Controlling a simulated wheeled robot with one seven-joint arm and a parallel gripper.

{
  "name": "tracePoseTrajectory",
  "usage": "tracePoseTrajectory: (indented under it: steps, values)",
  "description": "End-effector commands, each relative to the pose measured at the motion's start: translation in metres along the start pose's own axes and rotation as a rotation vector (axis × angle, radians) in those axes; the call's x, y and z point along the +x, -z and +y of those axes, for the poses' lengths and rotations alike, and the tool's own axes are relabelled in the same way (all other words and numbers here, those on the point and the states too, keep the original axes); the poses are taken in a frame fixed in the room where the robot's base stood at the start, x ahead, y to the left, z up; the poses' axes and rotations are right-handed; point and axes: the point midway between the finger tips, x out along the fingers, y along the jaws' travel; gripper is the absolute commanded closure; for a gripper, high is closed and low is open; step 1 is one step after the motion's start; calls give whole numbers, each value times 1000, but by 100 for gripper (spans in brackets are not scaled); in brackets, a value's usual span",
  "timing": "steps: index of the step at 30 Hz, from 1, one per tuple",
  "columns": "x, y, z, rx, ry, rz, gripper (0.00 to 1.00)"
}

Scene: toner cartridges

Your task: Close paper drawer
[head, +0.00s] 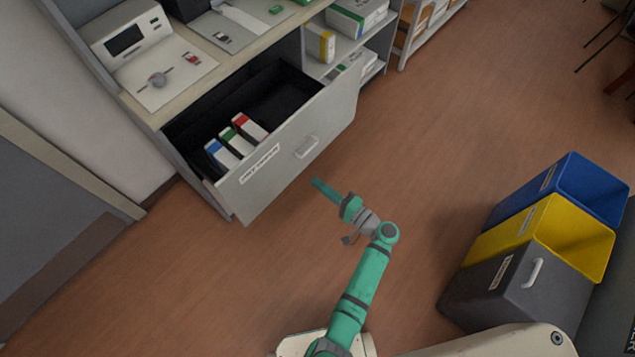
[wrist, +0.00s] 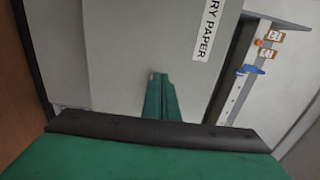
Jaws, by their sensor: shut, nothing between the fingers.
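The drawer (head: 325,120) is pulled well out of the grey cabinet, with its dark inside showing. Its light grey front has a handle (head: 306,147) and a white label too small to read in the head view. In the wrist view a grey panel (wrist: 120,60) carries a label (wrist: 206,30) ending in "RY PAPER". My gripper (head: 317,183) is shut and empty, in front of the drawer front and below its handle. In the wrist view the closed green fingers (wrist: 159,78) point at the panel. I cannot tell whether they touch it.
Boxes with blue, green and red ends (head: 236,137) stand in the drawer. A white device (head: 130,42) sits on the counter (head: 235,65) above. Blue, yellow (head: 535,238) and dark grey bins stand at the right. The floor (head: 420,130) between is clear.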

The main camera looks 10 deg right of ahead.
Motion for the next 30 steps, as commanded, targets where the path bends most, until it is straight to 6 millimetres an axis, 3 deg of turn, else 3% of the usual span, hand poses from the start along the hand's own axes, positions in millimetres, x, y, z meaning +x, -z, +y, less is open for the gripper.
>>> tracePoseTrajectory:
  steps: [15,21,30]
  values:
    - [93,-1,0,0,-1,-3,100]
    - [110,0,1,1,-2,0,100]
    - [114,0,1,0,-2,1,100]
